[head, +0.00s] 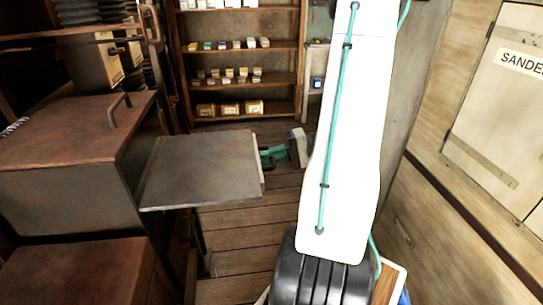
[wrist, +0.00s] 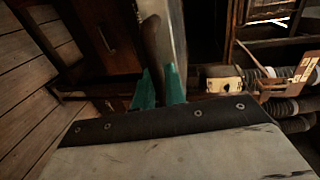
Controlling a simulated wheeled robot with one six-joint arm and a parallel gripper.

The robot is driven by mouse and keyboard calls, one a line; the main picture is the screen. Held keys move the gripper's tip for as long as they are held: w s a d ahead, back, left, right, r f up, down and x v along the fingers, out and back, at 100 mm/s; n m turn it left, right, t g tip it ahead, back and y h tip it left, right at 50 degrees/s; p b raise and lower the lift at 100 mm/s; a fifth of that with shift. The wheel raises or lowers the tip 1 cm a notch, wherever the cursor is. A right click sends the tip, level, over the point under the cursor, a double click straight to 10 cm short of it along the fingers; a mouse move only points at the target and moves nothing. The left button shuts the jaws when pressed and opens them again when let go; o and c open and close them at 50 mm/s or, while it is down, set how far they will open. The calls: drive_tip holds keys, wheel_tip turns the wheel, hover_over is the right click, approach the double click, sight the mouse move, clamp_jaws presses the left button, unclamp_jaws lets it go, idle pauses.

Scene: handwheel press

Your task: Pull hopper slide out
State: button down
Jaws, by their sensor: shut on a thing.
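The hopper slide (head: 200,168) is a flat grey plate standing out to the right from the brown machine's side in the head view. In the wrist view its pale grey edge (wrist: 174,28) runs upward beyond my fingers. My gripper (head: 272,154) has teal fingers and is at the slide's right-hand end. In the wrist view my gripper (wrist: 158,88) is shut on a dark handle (wrist: 151,42) at the slide's end. The fingers cover the handle's near part.
The brown-topped machine (head: 70,130) with a bent metal handle (head: 118,108) stands at left. Shelves (head: 245,78) with small boxes stand at the back. A wooden cabinet (head: 505,105) labelled "SANDE…" is at right. Bare plank floor (head: 235,232) lies below the slide.

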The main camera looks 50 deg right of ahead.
drive_tip(key=shift+d, duration=0.15)
drive_tip(key=c, duration=1.5)
unclamp_jaws()
drive_tip(key=shift+s+d, duration=0.2)
drive_tip(key=shift+c, duration=0.2)
drive_tip(key=shift+a, duration=0.15)
drive_tip(key=v, duration=0.7)
drive_tip(key=shift+s+d, duration=0.25)
drive_tip(key=shift+d, duration=0.1)
